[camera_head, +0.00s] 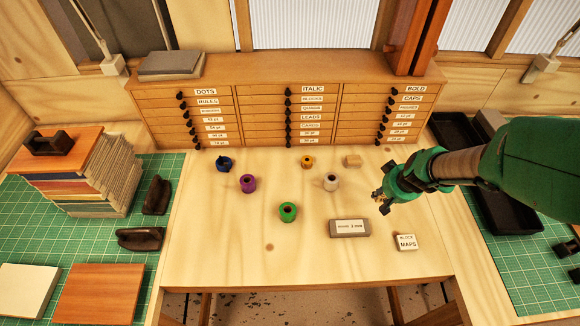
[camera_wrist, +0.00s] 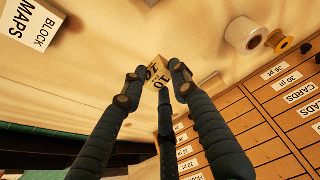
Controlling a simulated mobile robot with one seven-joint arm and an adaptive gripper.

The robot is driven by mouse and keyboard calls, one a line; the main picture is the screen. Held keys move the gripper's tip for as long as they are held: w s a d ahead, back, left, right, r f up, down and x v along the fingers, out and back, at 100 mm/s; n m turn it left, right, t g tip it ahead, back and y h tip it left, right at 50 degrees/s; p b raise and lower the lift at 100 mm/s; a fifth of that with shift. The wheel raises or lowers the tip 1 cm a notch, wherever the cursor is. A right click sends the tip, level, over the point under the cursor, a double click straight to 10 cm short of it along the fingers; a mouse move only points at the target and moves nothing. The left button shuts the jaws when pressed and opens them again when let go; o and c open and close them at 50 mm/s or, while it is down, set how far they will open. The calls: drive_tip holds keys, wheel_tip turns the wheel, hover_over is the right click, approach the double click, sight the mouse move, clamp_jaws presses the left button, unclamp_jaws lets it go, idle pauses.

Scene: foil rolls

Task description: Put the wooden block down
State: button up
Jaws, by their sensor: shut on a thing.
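My gripper (camera_head: 379,197) is above the right part of the pale wooden table. In the wrist view, its dark fingers (camera_wrist: 156,80) are shut on a small wooden block (camera_wrist: 159,71) marked "10". The block sits at the fingertips, tilted in the picture, with the table surface behind it. In the head view the held block is small and mostly merged with the fingertips.
Foil rolls stand left of my gripper: white (camera_head: 331,182), yellow (camera_head: 307,162), green (camera_head: 288,212), purple (camera_head: 248,183) and blue (camera_head: 223,164). The drawer cabinet (camera_head: 290,108) stands behind. The table's front middle is bare.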

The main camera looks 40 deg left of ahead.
drive_tip(key=a+r+n, duration=0.1)
drive_tip(key=a, duration=0.5)
drive_tip(key=a+r+n+p, duration=0.1)
drive_tip(key=a, duration=0.5)
drive_tip(key=s+a+r+n+g, duration=0.1)
drive_tip(key=a, duration=0.5)
drive_tip(key=shift+s+n+y, duration=0.1)
drive_tip(key=shift+n+y, duration=0.2)
drive_tip(key=shift+y, duration=0.1)
drive_tip(key=s+a+r+n, duration=0.1)
drive_tip(key=s+a+n, duration=0.1)
drive_tip(key=a, duration=0.7)
drive_tip(key=s+a+r+n+g+p, duration=0.1)
drive_tip(key=s+a+n, duration=0.1)
drive_tip(key=s+a, duration=0.3)
drive_tip(key=a, duration=0.4)
drive_tip(key=shift+s+a+g, duration=0.15)
drive_tip(key=shift+a+g, duration=0.15)
drive_tip(key=shift+f, duration=3.15)
drive_tip(key=shift+c, duration=0.2)
drive_tip(key=shift+f, duration=1.85)
drive_tip(key=shift+f, duration=0.2)
